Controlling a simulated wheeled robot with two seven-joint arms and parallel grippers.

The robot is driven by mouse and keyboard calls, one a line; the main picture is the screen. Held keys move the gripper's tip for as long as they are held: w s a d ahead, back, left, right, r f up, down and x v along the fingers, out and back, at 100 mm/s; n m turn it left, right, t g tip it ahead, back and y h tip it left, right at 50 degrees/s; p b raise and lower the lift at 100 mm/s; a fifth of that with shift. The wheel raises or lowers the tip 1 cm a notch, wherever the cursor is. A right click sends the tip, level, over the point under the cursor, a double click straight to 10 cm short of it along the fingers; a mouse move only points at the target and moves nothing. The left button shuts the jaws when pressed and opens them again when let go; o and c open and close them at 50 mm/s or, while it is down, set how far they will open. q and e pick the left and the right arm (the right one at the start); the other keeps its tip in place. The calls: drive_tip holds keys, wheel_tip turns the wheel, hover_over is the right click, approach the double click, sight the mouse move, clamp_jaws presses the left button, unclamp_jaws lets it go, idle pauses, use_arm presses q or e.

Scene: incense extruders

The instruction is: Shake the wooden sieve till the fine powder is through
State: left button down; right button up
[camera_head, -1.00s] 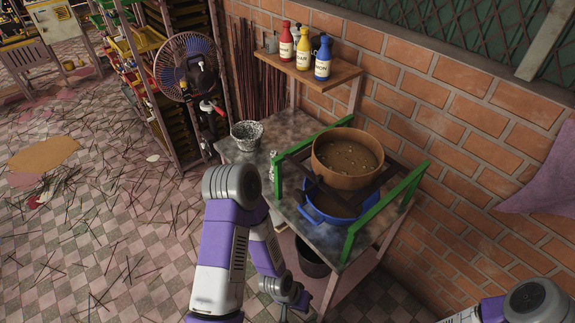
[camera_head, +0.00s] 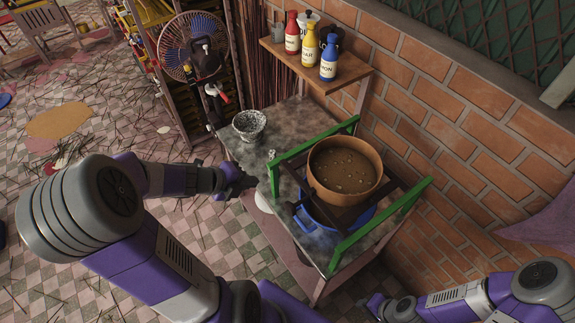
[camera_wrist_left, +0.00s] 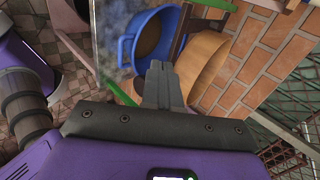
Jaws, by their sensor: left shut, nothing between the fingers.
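The round wooden sieve (camera_head: 330,195) holds brown powder with pale bits on its mesh. It sits on dark rails between two green bars (camera_head: 385,225) on the table. A blue basin (camera_head: 308,221) stands below it, mostly hidden by the sieve and rails in the head view. My left gripper (camera_head: 246,180) is shut and empty by the table's left edge, apart from the sieve. In the left wrist view, its closed fingers (camera_wrist_left: 157,72) point toward the blue basin (camera_wrist_left: 127,46) and the sieve (camera_wrist_left: 208,62). My right gripper (camera_head: 376,303) is low near the bottom edge, its jaws unclear.
A speckled bowl (camera_head: 249,125) stands at the table's back left. A wooden shelf (camera_head: 345,82) with red, yellow and blue bottles is on the brick wall above. A fan (camera_head: 190,48) stands behind at left. The table's (camera_head: 235,152) left part is fairly clear.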

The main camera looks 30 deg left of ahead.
use_arm(q)
drive_tip(key=shift+s+a+r, duration=0.15)
drive_tip(key=shift+s, duration=0.1)
drive_tip(key=w+r+b+x, duration=0.2)
drive_tip(key=b+x, duration=0.3)
drive_tip(key=x, duration=0.8)
drive_tip(key=shift+d, duration=0.4)
